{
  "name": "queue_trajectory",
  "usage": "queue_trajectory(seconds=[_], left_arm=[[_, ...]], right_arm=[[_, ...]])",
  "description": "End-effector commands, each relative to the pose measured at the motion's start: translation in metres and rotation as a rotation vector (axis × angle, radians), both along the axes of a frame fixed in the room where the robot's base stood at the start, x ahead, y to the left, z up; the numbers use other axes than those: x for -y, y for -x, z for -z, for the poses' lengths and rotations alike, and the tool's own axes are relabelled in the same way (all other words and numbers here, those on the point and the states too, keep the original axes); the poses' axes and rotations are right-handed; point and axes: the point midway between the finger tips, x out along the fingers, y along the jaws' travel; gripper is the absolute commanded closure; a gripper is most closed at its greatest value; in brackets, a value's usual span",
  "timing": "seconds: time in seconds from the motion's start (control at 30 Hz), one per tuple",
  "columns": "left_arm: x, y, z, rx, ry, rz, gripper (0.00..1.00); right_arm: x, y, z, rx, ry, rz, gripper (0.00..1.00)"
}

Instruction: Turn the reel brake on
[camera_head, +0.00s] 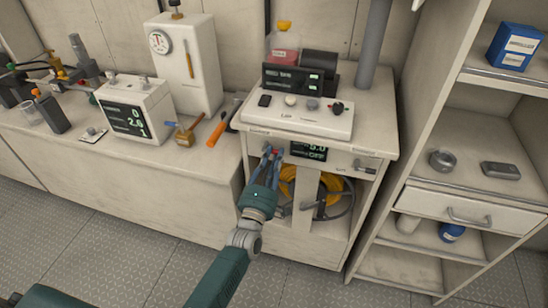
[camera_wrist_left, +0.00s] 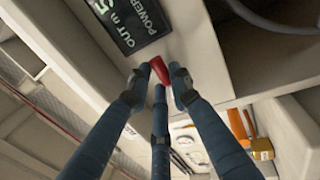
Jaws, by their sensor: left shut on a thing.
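A red handle (camera_wrist_left: 159,69) sticks out from the front of the cream reel cabinet (camera_head: 373,128), left of a dark display (camera_head: 309,151). My left gripper (camera_head: 271,158) reaches up to the cabinet front. In the left wrist view its blue fingers (camera_wrist_left: 160,80) are closed around the red handle. Only a small part of the handle shows between the fingertips. A yellow hose reel (camera_head: 288,190) sits in the open bay below, partly behind my gripper. My right gripper is out of view.
A dark lever (camera_head: 364,166) sits on the cabinet front at the right. A control panel (camera_head: 300,114) stands on top. The bench at left holds a white meter (camera_head: 136,108) and an orange-handled tool (camera_head: 218,131). Shelves (camera_head: 440,247) stand at right. The floor (camera_head: 150,255) in front is clear.

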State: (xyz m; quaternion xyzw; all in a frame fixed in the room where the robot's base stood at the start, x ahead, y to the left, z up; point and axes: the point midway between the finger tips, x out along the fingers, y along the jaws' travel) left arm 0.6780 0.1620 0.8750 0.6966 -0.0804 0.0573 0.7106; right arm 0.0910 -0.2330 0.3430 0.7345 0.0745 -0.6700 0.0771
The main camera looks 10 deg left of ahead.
Motion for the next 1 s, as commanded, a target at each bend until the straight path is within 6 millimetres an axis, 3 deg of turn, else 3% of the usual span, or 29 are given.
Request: queue_trajectory(seconds=[0.03, 0.13, 0.53, 1.0], left_arm=[[0.000, 0.000, -0.001, 0.001, 0.000, 0.000, 0.78], [0.000, 0.000, -0.001, 0.001, 0.000, 0.000, 0.60], [0.000, 0.008, 0.003, -0.001, -0.002, 0.000, 0.60], [-0.003, 0.097, 0.020, -0.002, 0.000, 0.001, 0.60]], right_arm=[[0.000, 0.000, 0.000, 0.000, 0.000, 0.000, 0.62], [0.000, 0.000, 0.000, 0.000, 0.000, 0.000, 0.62], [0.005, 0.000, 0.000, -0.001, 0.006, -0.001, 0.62], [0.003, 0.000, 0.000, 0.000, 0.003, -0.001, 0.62]])
